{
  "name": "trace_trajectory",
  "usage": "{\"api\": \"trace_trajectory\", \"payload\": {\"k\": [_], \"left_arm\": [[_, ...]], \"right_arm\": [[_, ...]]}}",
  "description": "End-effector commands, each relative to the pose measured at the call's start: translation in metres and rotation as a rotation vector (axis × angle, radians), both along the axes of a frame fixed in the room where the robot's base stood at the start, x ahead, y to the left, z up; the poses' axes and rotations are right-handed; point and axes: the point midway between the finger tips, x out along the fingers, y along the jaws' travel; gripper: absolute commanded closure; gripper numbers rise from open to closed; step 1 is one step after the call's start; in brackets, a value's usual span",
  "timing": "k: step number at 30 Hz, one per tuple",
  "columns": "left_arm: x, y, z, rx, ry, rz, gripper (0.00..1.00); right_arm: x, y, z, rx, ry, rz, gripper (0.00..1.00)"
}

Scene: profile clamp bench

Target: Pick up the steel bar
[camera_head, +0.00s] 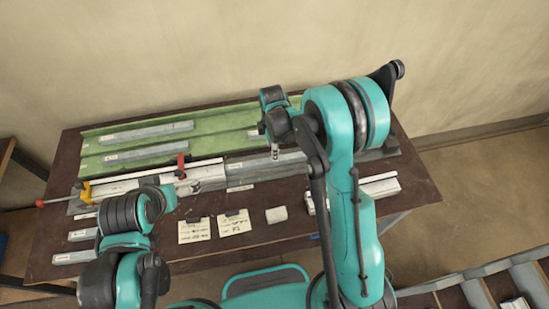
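Several grey metal bars are in view, and I cannot tell which is the steel bar. One long bar (150,132) and another bar (125,156) lie on the green tray (205,126). A grey bar (265,161) lies along the middle of the clamp rail. Two short bars lie at the front left, one (82,235) behind the other (75,257). My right gripper (273,150) points down over the rail near the middle bar; its fingers are small and dark. My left arm reaches in from the lower left, with its gripper hidden behind its own links.
A clamp with a red lever (181,164) and a yellow part (86,192) sits on the rail. Two paper notes (194,230) (233,222) and a pale block (276,214) lie in front. A white profile (380,188) is at the right. The front right of the brown table (408,205) is bare.

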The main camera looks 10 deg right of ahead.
Motion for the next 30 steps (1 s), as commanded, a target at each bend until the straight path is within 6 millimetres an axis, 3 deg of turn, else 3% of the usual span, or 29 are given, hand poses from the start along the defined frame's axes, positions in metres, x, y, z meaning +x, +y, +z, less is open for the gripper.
{"api": "trace_trajectory", "payload": {"k": [12, 20, 21, 26, 30], "left_arm": [[0.000, 0.000, -0.011, 0.000, 0.000, 0.000, 0.00], [0.000, 0.000, -0.011, 0.000, 0.000, 0.000, 0.00], [0.000, 0.000, -0.011, 0.000, 0.000, 0.000, 0.00], [0.000, 0.000, -0.011, 0.000, 0.000, 0.000, 0.00], [0.000, 0.000, -0.011, 0.000, 0.000, 0.000, 0.00]], "right_arm": [[0.001, 0.006, -0.057, 0.000, -0.002, -0.003, 0.53], [0.001, 0.006, -0.060, 0.000, -0.002, -0.004, 0.53], [0.001, 0.006, -0.060, 0.000, -0.002, -0.004, 0.56], [0.001, 0.006, -0.060, 0.000, -0.002, -0.004, 0.98], [0.001, 0.006, -0.060, 0.000, -0.002, -0.004, 1.00]]}}
